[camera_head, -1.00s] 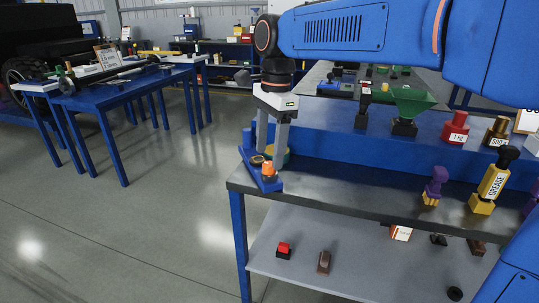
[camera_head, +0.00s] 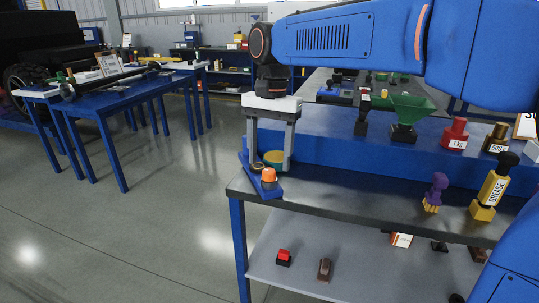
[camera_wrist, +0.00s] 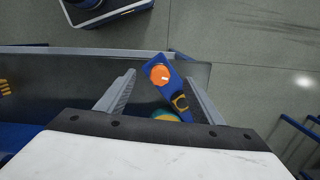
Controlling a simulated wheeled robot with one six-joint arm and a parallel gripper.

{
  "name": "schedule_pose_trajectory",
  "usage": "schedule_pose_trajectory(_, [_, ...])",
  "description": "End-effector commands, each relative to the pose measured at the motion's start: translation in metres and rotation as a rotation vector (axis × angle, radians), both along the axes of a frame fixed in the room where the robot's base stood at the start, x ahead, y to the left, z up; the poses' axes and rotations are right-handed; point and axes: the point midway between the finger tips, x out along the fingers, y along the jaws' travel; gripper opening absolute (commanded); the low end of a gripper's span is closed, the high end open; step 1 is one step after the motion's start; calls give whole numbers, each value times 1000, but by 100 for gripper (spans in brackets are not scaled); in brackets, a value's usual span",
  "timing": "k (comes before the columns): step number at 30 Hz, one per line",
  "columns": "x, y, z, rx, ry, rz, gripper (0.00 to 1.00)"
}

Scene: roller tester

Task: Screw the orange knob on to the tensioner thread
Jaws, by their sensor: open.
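The orange knob (camera_head: 269,174) sits at the near end of a blue bracket (camera_head: 262,188) at the left corner of the bench. In the wrist view the knob (camera_wrist: 161,74) shows a white mark on its top. A dark and brass ring-like part (camera_wrist: 180,102) is farther along the bracket; I cannot tell whether it is the tensioner thread. My gripper (camera_head: 270,168) points down over the bracket, open and empty. In the wrist view its two fingers (camera_wrist: 160,88) stand wide apart on either side of the bracket, and the knob lies near the fingertip line, untouched.
A green and yellow round part (camera_wrist: 166,116) lies beside the bracket. The bench's left edge is close to the bracket.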

Motion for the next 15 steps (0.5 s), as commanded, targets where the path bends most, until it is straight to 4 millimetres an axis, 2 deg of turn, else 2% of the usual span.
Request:
schedule_pose_trajectory(9, [0,0,0,0,-1,306,61])
schedule_pose_trajectory(15, [0,0,0,0,-1,382,61])
